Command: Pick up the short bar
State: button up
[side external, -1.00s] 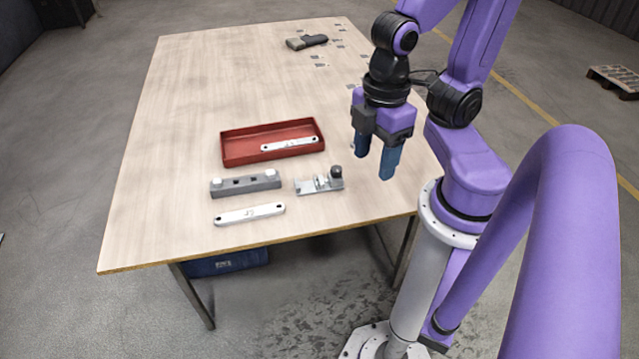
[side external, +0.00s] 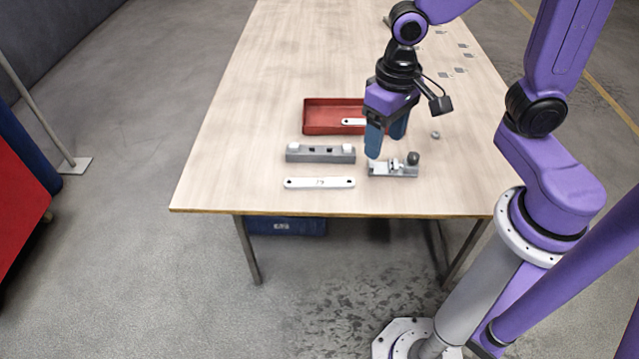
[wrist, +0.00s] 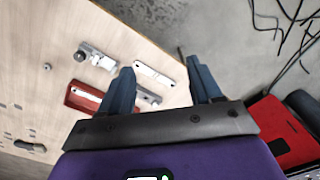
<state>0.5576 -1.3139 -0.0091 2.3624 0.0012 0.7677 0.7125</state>
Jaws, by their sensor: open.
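Two white bars with holes at their ends are in view. One bar (side external: 352,122) lies in the red tray (side external: 309,118), its right part hidden behind my gripper in the side view. The other bar (side external: 319,183) lies flat near the table's front edge; it also shows in the wrist view (wrist: 153,74). The tray bar looked the shorter earlier, but I cannot be sure which is the short bar. My gripper (side external: 385,146) is open and empty, fingers pointing down, in front of the tray and above the table. In the wrist view its blue fingers (wrist: 160,66) are spread wide.
A grey block (side external: 320,153) with white end pieces lies between tray and front bar. A metal clamp (side external: 393,168) with a black knob sits right of it, close below my fingertips. A small round part (side external: 435,135) lies further right. The table's left side is clear.

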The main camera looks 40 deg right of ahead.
jog(key=w+f+m, duration=0.2)
jog(key=w+m, duration=0.4)
jog(key=m, duration=2.1)
send_over(334, 182)
notch_tip(334, 182, down, 12)
notch_tip(334, 182, down, 17)
jog(key=shift+d+f, duration=0.1)
grip_shut()
